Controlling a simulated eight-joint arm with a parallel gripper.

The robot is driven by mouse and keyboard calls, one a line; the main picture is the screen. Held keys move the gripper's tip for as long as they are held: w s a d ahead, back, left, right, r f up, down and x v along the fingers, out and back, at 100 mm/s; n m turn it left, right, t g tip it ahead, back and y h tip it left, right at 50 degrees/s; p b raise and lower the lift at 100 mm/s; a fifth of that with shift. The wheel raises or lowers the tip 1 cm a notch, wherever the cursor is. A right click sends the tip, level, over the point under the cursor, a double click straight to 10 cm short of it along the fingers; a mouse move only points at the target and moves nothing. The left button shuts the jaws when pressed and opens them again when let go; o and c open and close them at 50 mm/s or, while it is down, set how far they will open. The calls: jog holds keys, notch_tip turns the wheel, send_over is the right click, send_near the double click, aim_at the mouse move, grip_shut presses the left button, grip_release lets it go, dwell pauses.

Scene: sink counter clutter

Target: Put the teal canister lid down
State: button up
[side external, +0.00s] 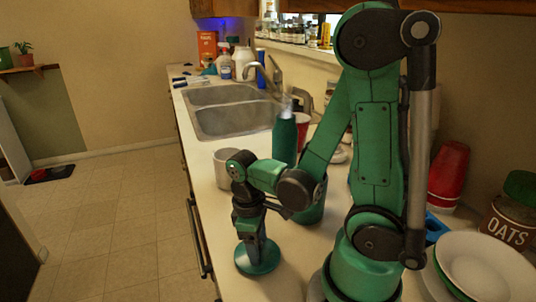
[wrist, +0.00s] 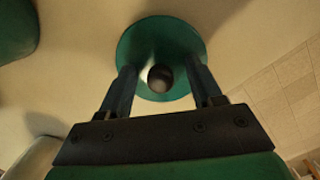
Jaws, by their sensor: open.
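The teal canister lid (side external: 258,260) is a round disc lying flat on the counter near its front edge. In the wrist view the lid (wrist: 130,48) shows a dark round knob (wrist: 160,78) at its middle. My gripper (side external: 251,240) points down over the lid. In the wrist view my gripper (wrist: 160,76) is open, with one finger on each side of the knob and small gaps visible. A green container (side external: 312,210), perhaps the canister, stands behind my arm and is mostly hidden.
A pale mug (side external: 224,170) and a green bottle (side external: 284,140) stand behind my gripper. The double sink (side external: 232,118) is farther back. Stacked plates (side external: 490,268), an OATS tin (side external: 508,225) and red cups (side external: 447,175) are at right. The counter's front edge is close to the lid.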

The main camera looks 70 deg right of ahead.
notch_tip(320, 180, up, 12)
jog(key=w, duration=0.1)
jog(key=w+a+m+t, duration=0.2)
jog(key=w+a+t, duration=0.2)
jog(key=w+t, duration=0.2)
jog(key=t, duration=0.2)
jog(key=shift+w+a+t, duration=0.15)
jog(key=shift+t, duration=0.15)
